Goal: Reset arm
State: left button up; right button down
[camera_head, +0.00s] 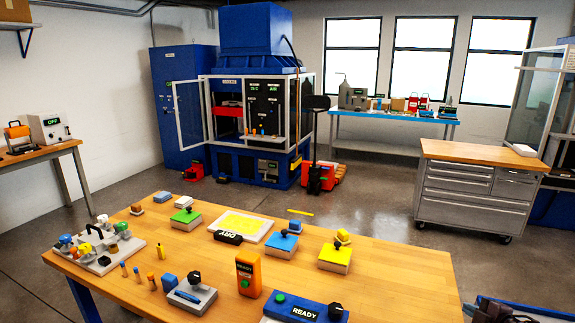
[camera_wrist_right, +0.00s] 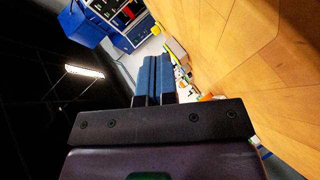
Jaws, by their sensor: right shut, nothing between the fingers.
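The table edge runs close to the right of the fingers in that view. My left gripper is in neither view.
The table holds a white board with a yellow sheet (camera_head: 243,224), a green-topped block (camera_head: 187,218), an orange meter (camera_head: 248,274), a READY box (camera_head: 305,308) and a rack of fittings (camera_head: 98,247). A blue machine (camera_head: 255,110) and grey drawer cabinet (camera_head: 470,190) stand beyond open floor.

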jog(key=s+a+f+m+g+h, duration=0.1)
jog(key=s+a+m+g, duration=0.15)
jog(key=s, duration=1.25)
jog(key=s+a+f+m+g+h, duration=0.1)
jog(key=s+f+m+h, duration=0.15)
jog(key=s, duration=1.35)
pick_arm(q)
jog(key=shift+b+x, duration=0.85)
jog(key=shift+b, duration=0.65)
pick_arm(e)
jog(key=w+a+f+m+t, duration=0.1)
jog(key=a+f+m, duration=0.2)
jog(key=a, duration=0.7)
jog(key=w+a+f+m+y, duration=0.1)
jog(key=a+f+m, duration=0.2)
jog(key=a+m, duration=0.3)
jog(key=shift+w+a+f+t, duration=0.25)
jog(key=shift+a+t, duration=0.1)
jog(key=shift+a, duration=2.45)
